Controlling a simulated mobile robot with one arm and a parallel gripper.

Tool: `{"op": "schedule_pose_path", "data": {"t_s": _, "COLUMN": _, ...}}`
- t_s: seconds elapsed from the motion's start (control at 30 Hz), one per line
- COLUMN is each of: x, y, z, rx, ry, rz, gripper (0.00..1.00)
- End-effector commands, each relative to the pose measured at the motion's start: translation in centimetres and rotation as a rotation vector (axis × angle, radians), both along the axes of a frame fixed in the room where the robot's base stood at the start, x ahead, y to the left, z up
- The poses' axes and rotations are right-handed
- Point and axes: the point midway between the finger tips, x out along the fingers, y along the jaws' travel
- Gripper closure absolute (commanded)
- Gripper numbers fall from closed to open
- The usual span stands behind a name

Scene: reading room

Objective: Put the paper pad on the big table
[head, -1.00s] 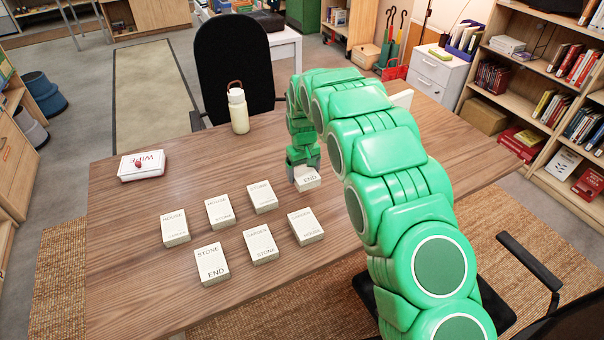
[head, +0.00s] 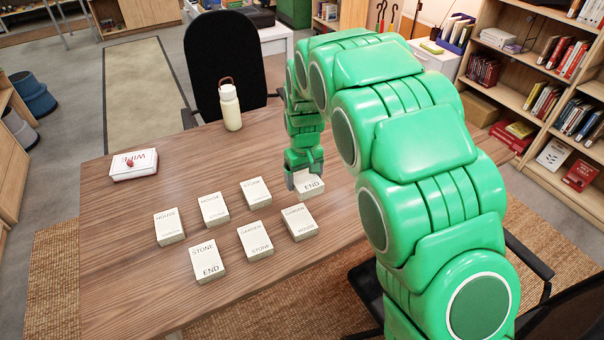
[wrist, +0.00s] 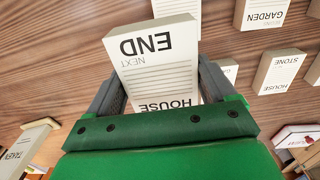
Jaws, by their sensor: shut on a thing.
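My gripper (head: 304,178) points down at the far right of the blocks on the big wooden table (head: 125,235). It is shut on a pale block (head: 311,187) with ruled lines and the words END and HOUSE. In the wrist view this block (wrist: 152,60) sits between the two grey fingers and sticks out beyond them. I cannot tell whether it touches the table. A flat yellow-green item (head: 431,47) lies on the white cabinet at the back right. I cannot tell which thing is the paper pad.
Several similar word blocks, one reading STONE and END (head: 207,262), lie left of my gripper. A white WIPE box (head: 133,165) and a cream bottle (head: 230,108) stand farther back. A black chair (head: 230,60) is behind the table. The table's left front is bare.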

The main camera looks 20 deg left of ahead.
Motion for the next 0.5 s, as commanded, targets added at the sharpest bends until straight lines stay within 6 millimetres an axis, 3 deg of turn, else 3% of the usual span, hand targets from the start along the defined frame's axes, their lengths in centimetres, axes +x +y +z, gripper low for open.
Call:
{"op": "schedule_pose_path", "data": {"t_s": 0.17, "x": -0.1, "y": -1.4, "z": 0.3, "rx": 0.001, "ry": -0.002, "rz": -0.005, "gripper": 0.5}}
{"op": "schedule_pose_path", "data": {"t_s": 0.27, "x": 0.3, "y": -3.8, "z": 0.3, "rx": -0.001, "ry": -0.003, "rz": -0.012, "gripper": 0.5}}
{"op": "schedule_pose_path", "data": {"t_s": 0.5, "x": 0.6, "y": -12.7, "z": 0.5, "rx": -0.006, "ry": -0.001, "rz": -0.029, "gripper": 0.5}}
